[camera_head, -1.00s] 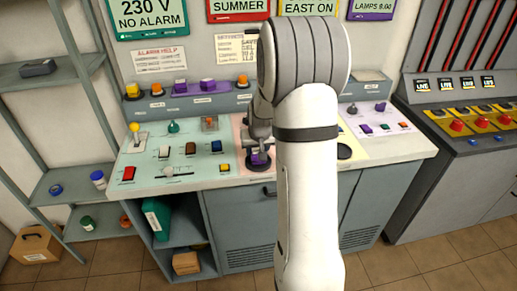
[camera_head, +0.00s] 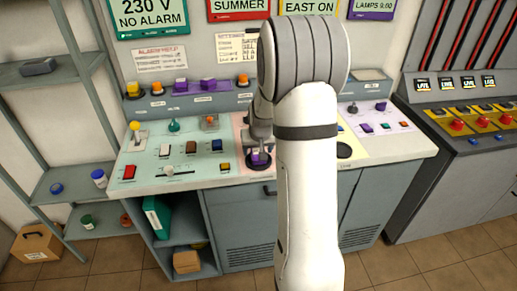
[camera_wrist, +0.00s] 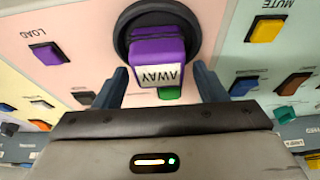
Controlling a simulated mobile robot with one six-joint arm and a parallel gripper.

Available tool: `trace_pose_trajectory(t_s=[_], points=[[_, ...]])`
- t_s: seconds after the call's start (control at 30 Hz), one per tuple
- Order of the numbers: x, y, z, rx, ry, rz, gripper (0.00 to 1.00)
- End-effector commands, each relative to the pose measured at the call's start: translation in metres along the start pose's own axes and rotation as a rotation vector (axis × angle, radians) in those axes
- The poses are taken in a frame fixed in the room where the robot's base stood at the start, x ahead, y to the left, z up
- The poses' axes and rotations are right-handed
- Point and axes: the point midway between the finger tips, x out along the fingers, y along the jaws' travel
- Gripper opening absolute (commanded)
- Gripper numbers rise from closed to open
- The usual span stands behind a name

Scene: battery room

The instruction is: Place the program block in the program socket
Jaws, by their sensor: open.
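A purple block with a white "AWAY" label, which looks like the program block (camera_wrist: 157,48), stands within a dark round socket (camera_wrist: 122,40) on the pink panel in the wrist view. How deep it sits I cannot tell. My gripper (camera_wrist: 162,80) is open, its two fingers apart on either side of the block's labelled end; no clear grip shows. In the head view my gripper (camera_head: 259,142) is low over the dark socket (camera_head: 258,163), and the block is mostly hidden beneath it.
A purple LOAD button (camera_wrist: 48,53) and a yellow MUTE button (camera_wrist: 266,29) flank the socket. Other purple blocks (camera_head: 207,84) stand on the console's rear ledge. A lever with a yellow knob (camera_head: 135,126) is at the left. My arm hides part of the console's right middle.

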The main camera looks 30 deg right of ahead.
Motion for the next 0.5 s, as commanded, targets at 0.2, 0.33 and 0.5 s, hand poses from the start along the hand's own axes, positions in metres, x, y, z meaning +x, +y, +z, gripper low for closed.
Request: trace_pose_trajectory(t_s=[0.2,0.33,0.5], points=[[-0.031,0.0,-0.001,0.0,0.005,0.001,0.65],[-0.059,0.001,-0.001,0.001,0.006,0.001,0.65],[-0.092,0.001,-0.001,0.001,0.005,0.001,0.65]])
